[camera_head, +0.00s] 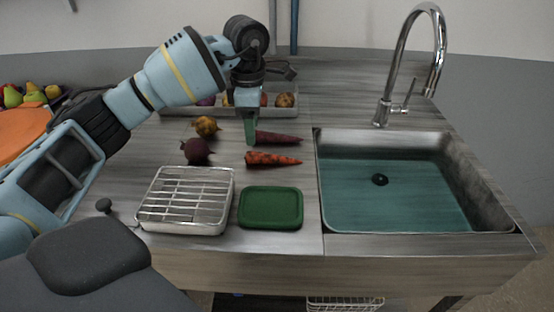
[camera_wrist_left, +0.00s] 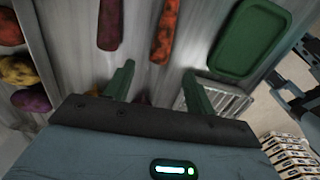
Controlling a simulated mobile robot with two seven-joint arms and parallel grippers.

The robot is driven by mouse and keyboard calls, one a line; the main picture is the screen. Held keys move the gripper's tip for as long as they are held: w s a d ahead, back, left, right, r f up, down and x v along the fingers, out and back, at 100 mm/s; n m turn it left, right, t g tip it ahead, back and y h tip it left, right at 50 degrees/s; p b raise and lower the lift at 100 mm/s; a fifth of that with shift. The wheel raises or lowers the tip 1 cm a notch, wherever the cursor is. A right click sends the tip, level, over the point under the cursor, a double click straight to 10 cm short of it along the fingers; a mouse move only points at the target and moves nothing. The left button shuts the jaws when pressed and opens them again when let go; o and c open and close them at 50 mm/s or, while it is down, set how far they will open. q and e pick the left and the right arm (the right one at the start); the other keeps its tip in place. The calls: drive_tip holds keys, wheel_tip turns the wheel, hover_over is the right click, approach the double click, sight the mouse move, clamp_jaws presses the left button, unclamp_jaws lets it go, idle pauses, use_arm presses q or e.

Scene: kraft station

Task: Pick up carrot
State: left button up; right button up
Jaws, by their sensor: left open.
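An orange-red carrot (camera_head: 273,159) lies on the steel counter behind the green tray. A dark purple-red carrot (camera_head: 280,138) lies just behind it. My left gripper (camera_head: 251,140) points down at the left end of the purple-red carrot and hides part of it. In the left wrist view my left gripper (camera_wrist_left: 158,74) has its two green fingers apart with nothing held between them. There the orange-red carrot (camera_wrist_left: 165,28) lies ahead of the gap, and the purple-red carrot (camera_wrist_left: 110,24) lies ahead of the left finger. My right gripper is not in view.
A beet (camera_head: 196,151) and a yellow vegetable (camera_head: 206,126) lie left of the carrots. A wire rack (camera_head: 185,199) and a green tray (camera_head: 271,208) stand in front. A sink (camera_head: 395,185) with a tall faucet (camera_head: 413,62) is at the right. A vegetable tray is behind.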

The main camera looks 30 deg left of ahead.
sight(255, 153)
use_arm(q)
drive_tip(key=shift+w+f, duration=0.2)
drive_tip(key=shift+f, duration=0.05)
drive_tip(key=shift+s+r, duration=0.1)
drive_tip(key=shift+s, duration=0.1)
drive_tip(key=shift+s+f, duration=0.1)
drive_tip(key=shift+f, duration=1.15)
drive_tip(key=shift+d+f, duration=0.2)
drive_tip(key=shift+f, duration=2.35)
drive_tip(key=shift+w, duration=0.2)
drive_tip(key=c, duration=1)
drive_tip(key=shift+r, duration=5.05)
drive_tip(key=shift+c, duration=0.2)
